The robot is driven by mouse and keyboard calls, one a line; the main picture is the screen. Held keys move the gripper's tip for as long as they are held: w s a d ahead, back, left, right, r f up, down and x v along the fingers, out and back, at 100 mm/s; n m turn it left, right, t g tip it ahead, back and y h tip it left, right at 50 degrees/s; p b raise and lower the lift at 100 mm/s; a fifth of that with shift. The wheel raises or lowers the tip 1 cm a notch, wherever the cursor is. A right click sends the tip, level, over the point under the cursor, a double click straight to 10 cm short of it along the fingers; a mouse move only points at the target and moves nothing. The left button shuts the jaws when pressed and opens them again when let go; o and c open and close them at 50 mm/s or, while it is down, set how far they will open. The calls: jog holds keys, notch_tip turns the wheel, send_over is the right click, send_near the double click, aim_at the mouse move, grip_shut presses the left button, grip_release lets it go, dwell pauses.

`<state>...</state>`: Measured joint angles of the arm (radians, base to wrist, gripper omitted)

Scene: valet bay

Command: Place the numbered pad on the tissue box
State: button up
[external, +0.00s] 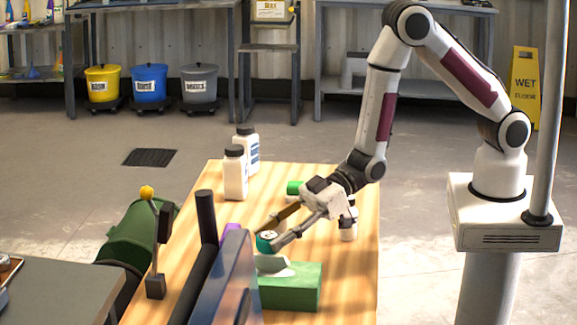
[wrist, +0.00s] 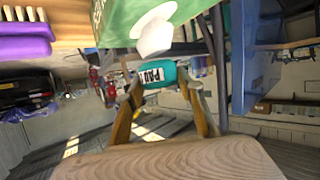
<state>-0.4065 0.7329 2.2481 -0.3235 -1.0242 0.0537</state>
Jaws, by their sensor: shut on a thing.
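My gripper (external: 268,240) is shut on a small teal pad (external: 265,242) with a white label on it. In the wrist view, the fingers (wrist: 163,92) hold the pad (wrist: 160,76) at their tips, and dark print shows on its label. The green tissue box (external: 292,287) sits on the wooden table with a white tissue at its top. In the external view the pad appears just behind and above the tissue; I cannot tell whether they touch. In the wrist view the box (wrist: 118,22) and its tissue (wrist: 153,30) are beyond the pad, toward the top edge.
A purple brush (wrist: 25,40) lies left of the box in the wrist view. Two white bottles (external: 236,175) stand at the table's back left. A small white bottle (external: 348,225) stands near my gripper. A dark upright panel (external: 222,285) borders the box's left. The wooden table's (external: 345,285) front right is clear.

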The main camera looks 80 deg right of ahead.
aim_at(275, 269)
jog(key=shift+f, duration=0.5)
jog(key=shift+f, duration=2.1)
jog(key=shift+f, duration=0.1)
jog(key=o, duration=0.9)
jog(key=v, duration=1.2)
